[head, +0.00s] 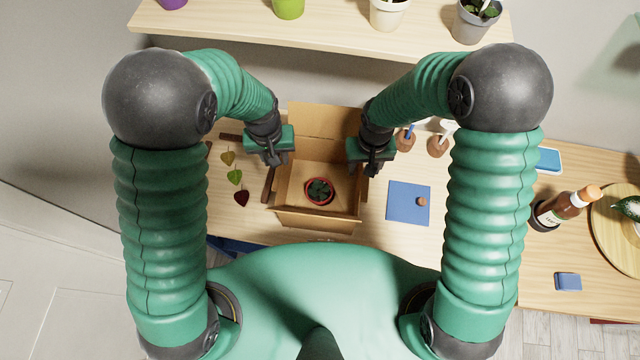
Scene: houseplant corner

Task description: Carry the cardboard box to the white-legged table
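The cardboard box (318,218) stands open on a light wooden table (250,225) in front of me, its back flap (325,122) raised. A small plant in a red pot (319,191) stands inside it. My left gripper (276,160) is at the box's left side near the back, and my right gripper (373,168) is at its right side. Both point down. The fingers are small and dark, so I cannot tell whether they touch or grip the walls. Another wooden table (540,290) is at the right; no table legs show clearly, so leg colours cannot be told.
Beside the box lie several leaves (235,177) and a blue mat (408,203). The right table holds a bottle (568,205), a round board (610,225) and a blue item (568,281); its front left is bare. A shelf (330,32) with pots crosses the back.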

